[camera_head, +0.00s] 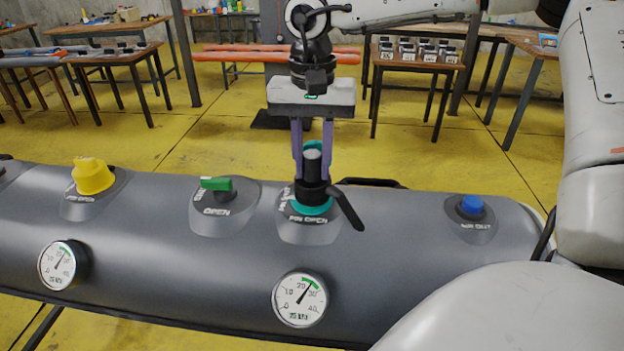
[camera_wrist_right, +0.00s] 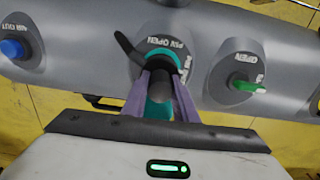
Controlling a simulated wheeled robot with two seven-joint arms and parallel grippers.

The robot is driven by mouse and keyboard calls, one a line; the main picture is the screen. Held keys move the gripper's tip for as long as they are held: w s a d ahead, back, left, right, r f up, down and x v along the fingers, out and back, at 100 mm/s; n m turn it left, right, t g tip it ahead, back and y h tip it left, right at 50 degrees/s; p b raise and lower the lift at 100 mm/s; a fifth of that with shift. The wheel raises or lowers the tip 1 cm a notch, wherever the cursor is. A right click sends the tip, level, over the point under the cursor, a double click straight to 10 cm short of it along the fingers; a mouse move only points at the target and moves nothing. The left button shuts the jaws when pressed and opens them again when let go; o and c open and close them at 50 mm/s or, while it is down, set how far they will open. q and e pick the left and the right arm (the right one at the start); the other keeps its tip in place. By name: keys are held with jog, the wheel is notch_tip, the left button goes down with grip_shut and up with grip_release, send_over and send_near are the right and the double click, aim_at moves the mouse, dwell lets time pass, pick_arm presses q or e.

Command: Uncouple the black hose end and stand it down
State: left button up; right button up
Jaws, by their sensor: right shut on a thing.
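The black hose end (camera_head: 312,191) stands upright on a valve of the grey inflatable tube (camera_head: 390,260), with a teal ring at its base and a grey top. Its black lever (camera_head: 348,208) slants down to the right; the lever also shows in the wrist view (camera_wrist_right: 127,46). My right gripper (camera_head: 312,168) comes from above with its purple fingers on either side of the hose end, shut on it. My left gripper is not in view.
Along the tube are a yellow cap (camera_head: 93,176), a green valve handle (camera_head: 216,184), a blue plug (camera_head: 471,205) and two gauges, one (camera_head: 300,299) below the hose end. A black strap handle (camera_head: 370,183) lies behind. Tables stand beyond the open yellow floor.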

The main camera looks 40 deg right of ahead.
jog(key=shift+r+p, duration=1.75)
jog(key=shift+r, duration=0.75)
jog(key=shift+f, duration=0.1)
